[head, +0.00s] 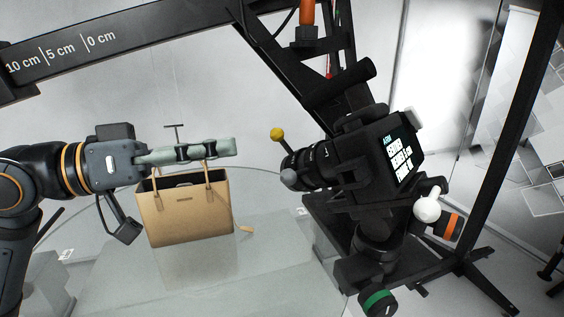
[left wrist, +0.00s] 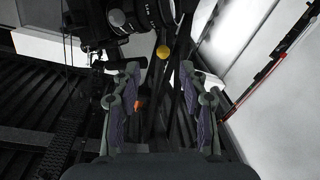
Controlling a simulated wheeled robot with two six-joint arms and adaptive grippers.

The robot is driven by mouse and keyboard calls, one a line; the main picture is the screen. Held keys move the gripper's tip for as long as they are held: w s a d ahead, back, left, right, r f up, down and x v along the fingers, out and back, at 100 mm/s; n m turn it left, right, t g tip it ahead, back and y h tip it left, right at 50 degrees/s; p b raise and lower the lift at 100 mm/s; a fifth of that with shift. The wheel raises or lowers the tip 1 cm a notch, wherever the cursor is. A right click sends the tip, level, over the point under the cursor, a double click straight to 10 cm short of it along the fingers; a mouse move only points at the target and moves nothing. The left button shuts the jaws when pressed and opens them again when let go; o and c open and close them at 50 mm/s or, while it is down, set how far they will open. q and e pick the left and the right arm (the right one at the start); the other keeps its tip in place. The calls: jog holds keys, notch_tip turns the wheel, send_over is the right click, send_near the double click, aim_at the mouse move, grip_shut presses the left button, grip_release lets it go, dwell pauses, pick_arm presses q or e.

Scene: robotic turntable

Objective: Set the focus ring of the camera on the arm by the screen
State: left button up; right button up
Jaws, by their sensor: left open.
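The black camera (head: 350,165) sits on a dark arm at the right of the head view, its lit screen (head: 400,150) facing right. Its lens (head: 310,164) points left, toward my left gripper. A yellow ball on a thin lever (head: 277,134) and a grey ball (head: 288,177) stick out by the lens rings. My left gripper (head: 228,147) is open and empty, left of the lens and apart from it. In the left wrist view, the lens (left wrist: 133,18) with white marks and the yellow ball (left wrist: 163,52) show beyond the open fingers (left wrist: 160,95). Which ring is the focus ring is unclear.
A tan handbag (head: 185,215) stands on the glass turntable (head: 270,275), just under my left gripper. A dark beam with centimetre marks (head: 75,50) crosses the upper left. A white ball (head: 427,208), an orange knob (head: 452,227) and a green knob (head: 378,302) lie around the camera's mount.

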aim_at(282, 137)
pick_arm(q)
jog(key=p+x, duration=0.6)
jog(key=x, duration=0.3)
jog(key=shift+w, duration=0.2)
jog(key=shift+w+d+f+p, duration=0.2)
jog(key=shift+w+d+p, duration=0.15)
jog(key=shift+d, duration=0.35)
pick_arm(e)
notch_tip(282, 137, up, 6)
jog(key=w, duration=0.2)
jog(key=shift+w, duration=0.3)
pick_arm(q)
jog(key=shift+a, duration=0.1)
pick_arm(e)
jog(key=shift+r, duration=0.1)
pick_arm(q)
grip_shut()
